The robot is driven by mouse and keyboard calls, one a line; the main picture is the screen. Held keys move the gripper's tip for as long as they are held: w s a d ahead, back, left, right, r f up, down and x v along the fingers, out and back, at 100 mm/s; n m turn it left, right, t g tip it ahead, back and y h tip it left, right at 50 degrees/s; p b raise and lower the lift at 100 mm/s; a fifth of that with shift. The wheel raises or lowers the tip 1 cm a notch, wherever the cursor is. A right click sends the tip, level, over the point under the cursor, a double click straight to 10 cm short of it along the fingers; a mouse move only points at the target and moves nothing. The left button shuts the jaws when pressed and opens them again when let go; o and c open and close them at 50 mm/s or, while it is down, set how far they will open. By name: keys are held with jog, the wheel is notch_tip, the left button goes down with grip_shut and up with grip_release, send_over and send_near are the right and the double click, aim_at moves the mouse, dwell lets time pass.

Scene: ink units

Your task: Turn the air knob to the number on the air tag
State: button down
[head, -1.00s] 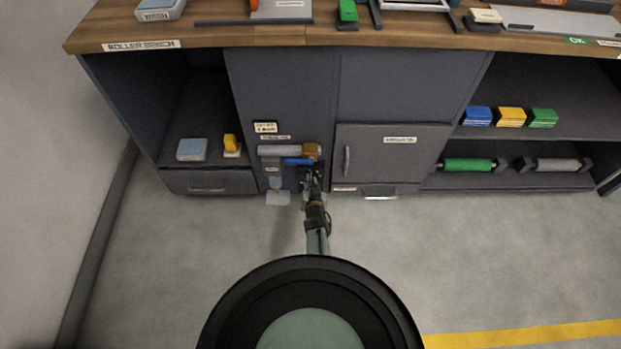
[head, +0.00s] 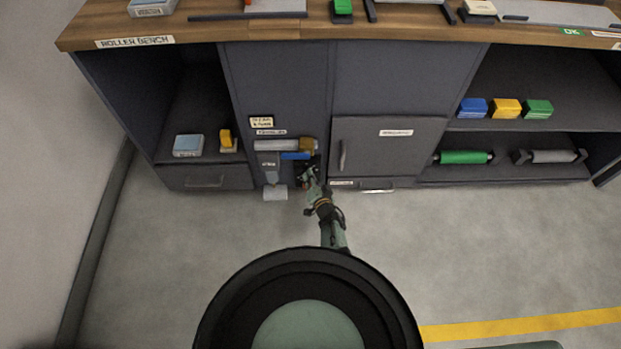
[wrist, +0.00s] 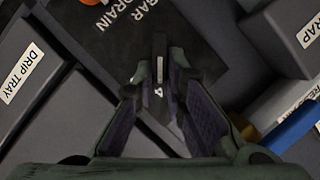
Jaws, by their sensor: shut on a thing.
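My gripper (wrist: 160,72) is shut on the black air knob (wrist: 159,48) in the wrist view, one finger on each side. A pale mark shows on the knob, and a white digit that looks like 4 is beside it. The knob is on a dark plate (wrist: 205,45) lettered BAR and DRAIN. In the head view my gripper (head: 308,176) is low at the cabinet front and hides the knob. A cream tag (head: 262,122) is on the panel above; its text is too small to read surely.
A grey cylinder with a brass end (head: 283,145) and a blue bar (head: 296,156) sit just above my gripper. A grey door (head: 385,155) is to the right. A drip tray (wrist: 40,70) is close on the left in the wrist view. The floor is clear.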

dwell(0.4)
jog(key=c, duration=1.6)
grip_release()
jog(key=shift+c, duration=0.2)
jog(key=shift+s, duration=0.1)
jog(key=v, duration=0.7)
jog(key=shift+s+d, duration=0.1)
